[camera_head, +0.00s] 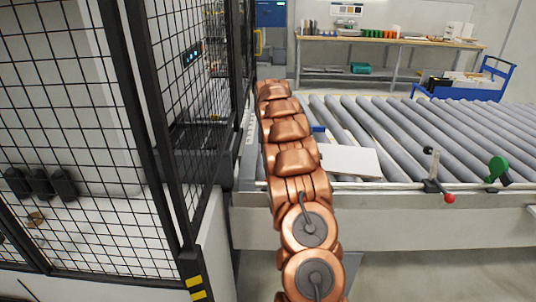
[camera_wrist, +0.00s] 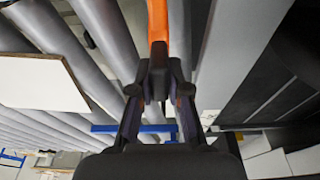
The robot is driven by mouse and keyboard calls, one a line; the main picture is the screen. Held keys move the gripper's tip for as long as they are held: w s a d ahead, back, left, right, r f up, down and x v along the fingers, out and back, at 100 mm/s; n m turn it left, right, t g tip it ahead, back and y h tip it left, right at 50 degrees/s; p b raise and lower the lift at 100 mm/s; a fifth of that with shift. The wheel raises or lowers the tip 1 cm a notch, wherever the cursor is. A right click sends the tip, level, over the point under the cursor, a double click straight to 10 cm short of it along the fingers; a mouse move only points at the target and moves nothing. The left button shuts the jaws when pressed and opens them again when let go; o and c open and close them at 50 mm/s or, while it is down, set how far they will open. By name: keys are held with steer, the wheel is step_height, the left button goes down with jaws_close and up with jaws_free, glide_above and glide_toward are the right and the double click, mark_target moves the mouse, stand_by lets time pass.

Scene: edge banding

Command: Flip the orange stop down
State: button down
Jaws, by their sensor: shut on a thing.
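The orange stop (camera_wrist: 158,22) is a narrow bar at the top middle of the wrist view, in front of the grey rollers. My gripper (camera_wrist: 160,78) has its dark fingertips closed together on the lower end of the stop. The part between the fingertips is hidden. In the head view my copper-coloured arm reaches over the conveyor's left end and hides both the gripper and the stop.
A white board (camera_head: 350,162) lies on the roller conveyor (camera_head: 395,125), right of my arm; it also shows in the wrist view (camera_wrist: 45,82). A black mesh fence (camera_head: 180,120) stands close on the left.

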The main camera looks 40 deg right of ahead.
steer(key=shift+w+d+f+g+y+p, duration=0.2)
steer(key=shift+f+g+y+p, duration=0.1)
steer(key=shift+f+g+y, duration=0.15)
steer(key=shift+d+f+y, duration=0.1)
steer(key=shift+f+y, duration=0.05)
steer(key=shift+y, duration=0.1)
steer(key=shift+f+g, duration=0.2)
steer(key=shift+g, duration=0.05)
stand_by(0.7)
steer(key=c, duration=1.2)
jaws_free()
steer(key=shift+o, duration=0.4)
steer(key=shift+w, duration=0.1)
steer(key=shift+r, duration=0.25)
steer(key=shift+s+a+r+t+h, duration=0.2)
steer(key=shift+s+r+t+h, duration=0.05)
steer(key=shift+t+h, duration=0.15)
steer(key=shift+s+a+r+t+b, duration=0.1)
steer(key=shift+s+r+t+b, duration=0.1)
steer(key=shift+t+b, duration=0.15)
